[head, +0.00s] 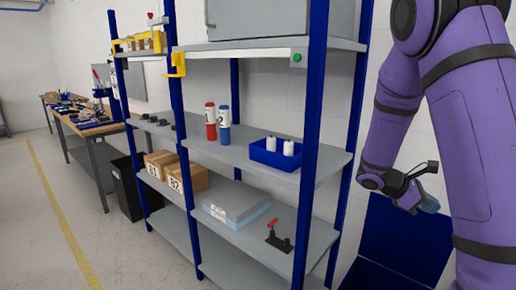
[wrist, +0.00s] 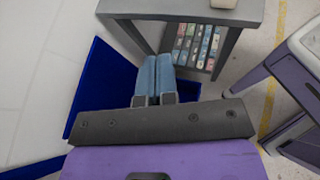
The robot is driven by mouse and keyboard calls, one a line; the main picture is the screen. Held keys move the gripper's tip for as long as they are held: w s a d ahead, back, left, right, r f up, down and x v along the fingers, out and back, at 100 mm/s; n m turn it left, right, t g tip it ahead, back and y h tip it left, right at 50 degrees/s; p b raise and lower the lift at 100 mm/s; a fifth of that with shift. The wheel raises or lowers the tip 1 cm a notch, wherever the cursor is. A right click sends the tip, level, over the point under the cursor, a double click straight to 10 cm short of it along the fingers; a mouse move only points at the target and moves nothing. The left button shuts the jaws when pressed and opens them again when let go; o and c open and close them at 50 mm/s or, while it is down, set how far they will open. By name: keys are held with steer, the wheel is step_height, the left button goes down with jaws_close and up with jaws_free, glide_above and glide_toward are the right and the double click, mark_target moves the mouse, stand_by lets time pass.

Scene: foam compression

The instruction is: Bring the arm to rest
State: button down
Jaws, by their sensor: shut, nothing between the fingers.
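My arm is purple and hangs folded at the right side of the head view. My gripper (head: 432,207) is at its end, low at the right, in front of the white wall and the blue panel. In the wrist view my gripper (wrist: 155,62) shows two light blue fingers side by side, pressed together with nothing between them. The gripper is apart from the shelf and holds nothing.
A grey shelf unit with blue posts (head: 317,110) stands left of my arm. It bears a blue bin (head: 270,158), red and blue bottles, boxes (head: 188,178) and a grey-and-blue slab (head: 236,204). A blue panel (head: 400,240) is below the gripper. Floor is clear at left.

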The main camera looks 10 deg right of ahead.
steer(key=s+a+r+m+t+y, duration=0.5)
steer(key=s+a+r, duration=0.3)
steer(key=a, duration=0.4)
steer(key=s+a+r+m+t+y, duration=0.6)
steer(key=s+a+r, duration=0.3)
steer(key=a, duration=0.3)
steer(key=shift+s+y, duration=0.3)
steer(key=shift+s, duration=0.05)
steer(key=shift+d+r, duration=0.1)
steer(key=shift+d, duration=0.05)
stand_by(0.4)
